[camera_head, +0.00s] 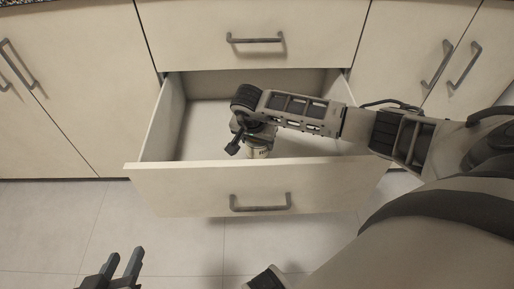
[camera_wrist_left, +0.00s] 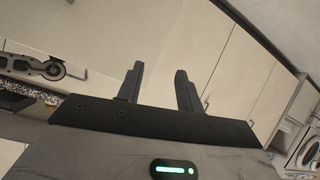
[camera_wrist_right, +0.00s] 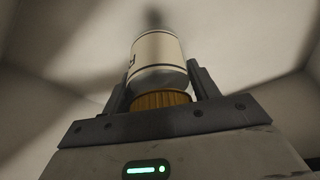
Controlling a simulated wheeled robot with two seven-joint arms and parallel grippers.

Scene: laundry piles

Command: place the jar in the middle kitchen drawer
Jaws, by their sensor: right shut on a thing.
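The jar (camera_head: 258,153) is pale with a dark band and a wooden lid, and is mostly hidden under my right arm in the head view. In the right wrist view the jar (camera_wrist_right: 158,52) sits between the fingers, lid toward the palm. My right gripper (camera_wrist_right: 158,80) is shut on it, inside the open drawer. I cannot tell whether the jar touches the drawer floor. The drawer (camera_head: 200,187) is pulled out below a closed one. My left gripper (camera_head: 124,263) is open and empty, in front of the drawer at the lower left; its fingers also show in the left wrist view (camera_wrist_left: 160,85).
A closed drawer (camera_head: 190,35) is above the open one, and closed cupboard doors (camera_head: 65,90) flank it. The drawer's front panel stands between my body and the jar. The visible drawer floor (camera_head: 205,125) is bare. Tiled floor (camera_head: 180,245) is clear in front.

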